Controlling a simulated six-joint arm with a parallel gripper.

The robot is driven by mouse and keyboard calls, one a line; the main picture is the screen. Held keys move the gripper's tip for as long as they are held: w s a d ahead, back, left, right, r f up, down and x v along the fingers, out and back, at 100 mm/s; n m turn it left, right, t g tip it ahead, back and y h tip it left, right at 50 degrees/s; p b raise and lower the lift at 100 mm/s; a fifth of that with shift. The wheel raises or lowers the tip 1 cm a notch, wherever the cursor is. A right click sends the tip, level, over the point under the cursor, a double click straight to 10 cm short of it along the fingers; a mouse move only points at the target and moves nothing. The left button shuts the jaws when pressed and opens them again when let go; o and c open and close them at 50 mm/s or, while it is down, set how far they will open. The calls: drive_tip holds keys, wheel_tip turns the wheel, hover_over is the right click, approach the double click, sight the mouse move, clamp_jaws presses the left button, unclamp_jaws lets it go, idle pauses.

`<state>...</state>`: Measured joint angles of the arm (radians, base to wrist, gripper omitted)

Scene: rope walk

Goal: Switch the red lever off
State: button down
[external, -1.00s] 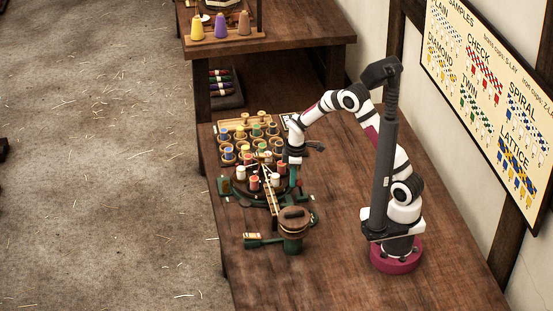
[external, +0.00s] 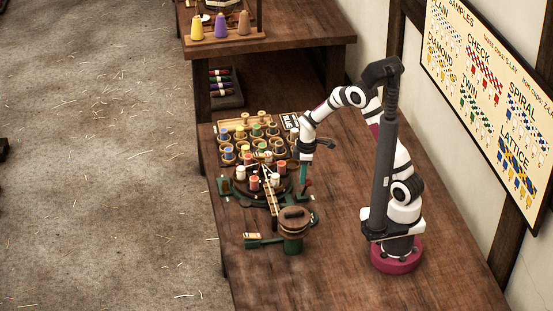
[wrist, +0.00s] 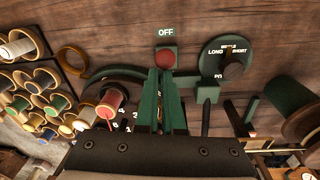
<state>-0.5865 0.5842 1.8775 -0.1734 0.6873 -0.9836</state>
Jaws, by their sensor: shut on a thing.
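The red lever's round knob (wrist: 166,57) shows at the tips of my gripper (wrist: 163,72) in the wrist view, just below a green OFF label (wrist: 166,31). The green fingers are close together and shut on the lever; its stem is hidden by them. In the external view my gripper (external: 303,180) points down at the right side of the round bobbin machine (external: 268,200). The red knob (external: 308,183) shows small beside the fingertips.
A dial marked LONG and SHORT (wrist: 235,66) is right of the lever. A red spool (wrist: 111,101) stands to the left. Coloured spools fill a rack (external: 233,125) behind the machine. A green post with a brown drum (external: 293,222) stands in front.

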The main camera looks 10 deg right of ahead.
drive_tip(key=shift+s+d+f, duration=0.1)
drive_tip(key=shift+s+d, duration=0.05)
drive_tip(key=shift+d, duration=0.35)
drive_tip(key=d+r, duration=0.4)
drive_tip(key=r, duration=0.5)
drive_tip(key=shift+s, duration=0.15)
drive_tip(key=s+d+r+m, duration=0.3)
drive_tip(key=s+d+m, duration=0.4)
drive_tip(key=s+m, duration=0.3)
drive_tip(key=s+d+r+m+g+y, duration=0.1)
drive_tip(key=s+d+r+m, duration=0.2)
drive_tip(key=s+d+m, duration=0.4)
drive_tip(key=s+m, duration=0.3)
drive_tip(key=m, duration=0.1)
drive_tip(key=shift+s+d+m, duration=0.15)
drive_tip(key=shift+s+m, duration=0.15)
drive_tip(key=shift+s, duration=0.05)
